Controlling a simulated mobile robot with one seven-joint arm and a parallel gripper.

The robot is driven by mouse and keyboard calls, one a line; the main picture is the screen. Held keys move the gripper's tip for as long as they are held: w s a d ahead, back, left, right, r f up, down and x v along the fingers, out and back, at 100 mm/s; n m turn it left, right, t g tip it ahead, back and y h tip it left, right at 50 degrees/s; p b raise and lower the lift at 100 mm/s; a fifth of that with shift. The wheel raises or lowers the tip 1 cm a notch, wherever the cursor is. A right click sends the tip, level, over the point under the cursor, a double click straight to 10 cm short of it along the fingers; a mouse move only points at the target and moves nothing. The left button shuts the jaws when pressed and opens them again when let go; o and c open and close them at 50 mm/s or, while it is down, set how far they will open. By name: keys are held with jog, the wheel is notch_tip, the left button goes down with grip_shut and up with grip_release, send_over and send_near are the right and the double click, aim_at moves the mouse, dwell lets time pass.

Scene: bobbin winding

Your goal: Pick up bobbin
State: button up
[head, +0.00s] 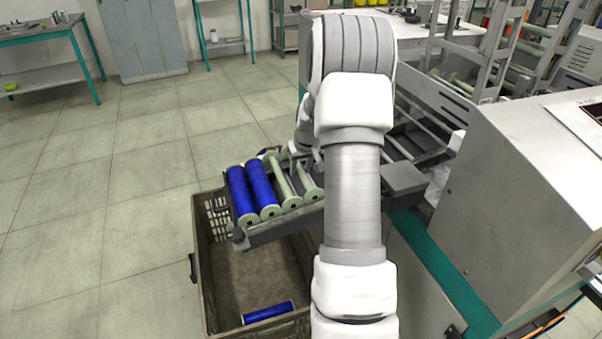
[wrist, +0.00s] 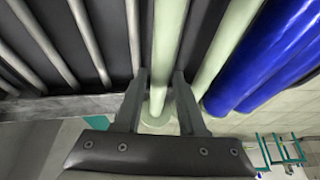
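In the head view, two blue-wound bobbins (head: 262,190) lie at the left of a dark sloping rack (head: 285,230). Pale green bare bobbins (head: 278,182) lie to their right. In the wrist view, my gripper (wrist: 159,78) has its fingers apart, one on each side of a pale green bobbin (wrist: 168,30). A narrow gap shows on the left side; contact on the right cannot be told. A second green bobbin (wrist: 226,48) and the blue bobbins (wrist: 268,55) lie to the right. My arm hides most of the gripper in the head view.
A brown crate (head: 203,265) stands below the rack with a blue bobbin (head: 268,312) lying on its floor. A grey machine (head: 530,190) with a teal base edge stands at the right. The tiled floor at left is clear.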

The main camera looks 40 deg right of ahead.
grip_shut()
jog(key=shift+r, duration=0.15)
